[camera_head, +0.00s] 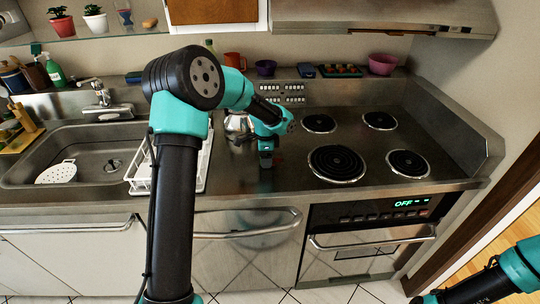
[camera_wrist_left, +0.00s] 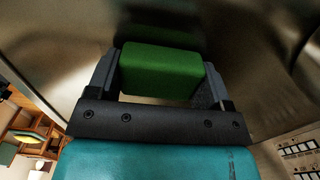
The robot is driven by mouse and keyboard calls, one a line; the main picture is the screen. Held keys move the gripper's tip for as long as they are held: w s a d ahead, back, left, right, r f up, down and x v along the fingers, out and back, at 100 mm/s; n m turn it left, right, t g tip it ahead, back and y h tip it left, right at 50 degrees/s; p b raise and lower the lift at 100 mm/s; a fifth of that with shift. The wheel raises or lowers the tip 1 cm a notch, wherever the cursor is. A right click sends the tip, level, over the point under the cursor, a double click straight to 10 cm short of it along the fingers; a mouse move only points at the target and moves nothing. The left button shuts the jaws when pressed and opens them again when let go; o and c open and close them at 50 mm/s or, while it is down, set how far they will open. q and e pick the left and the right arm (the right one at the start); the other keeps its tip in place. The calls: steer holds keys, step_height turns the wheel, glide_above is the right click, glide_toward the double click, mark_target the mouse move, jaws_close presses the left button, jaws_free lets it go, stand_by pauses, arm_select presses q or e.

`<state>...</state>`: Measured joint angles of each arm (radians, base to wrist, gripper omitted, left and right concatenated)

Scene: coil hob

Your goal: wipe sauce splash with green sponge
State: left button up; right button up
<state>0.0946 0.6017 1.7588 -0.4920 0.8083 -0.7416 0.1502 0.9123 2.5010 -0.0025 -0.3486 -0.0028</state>
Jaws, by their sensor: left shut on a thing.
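My left gripper (camera_head: 266,161) reaches down to the steel counter, just left of the coil hob. In the left wrist view the gripper (camera_wrist_left: 160,80) is shut on the green sponge (camera_wrist_left: 158,70), a block held between its two dark fingers. The sponge is close to the steel surface; I cannot tell whether it touches. In the head view the gripper hides the sponge. I cannot clearly make out the sauce splash in either view. Of my right arm, only part shows at the lower right of the head view; its gripper is out of frame.
The hob's front left coil (camera_head: 336,163) lies right of the gripper. A kettle (camera_head: 238,126) and a white dish rack (camera_head: 140,180) stand to the left, beyond them the sink (camera_head: 95,150).

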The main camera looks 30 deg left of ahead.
arm_select(q)
steer(key=shift+s+a, duration=0.3)
steer(key=shift+a, duration=0.15)
steer(key=shift+r, duration=4.1)
steer(key=shift+s+d+f, duration=0.1)
steer(key=shift+s+d, duration=0.35)
steer(key=shift+s, duration=0.1)
steer(key=shift+f, duration=0.1)
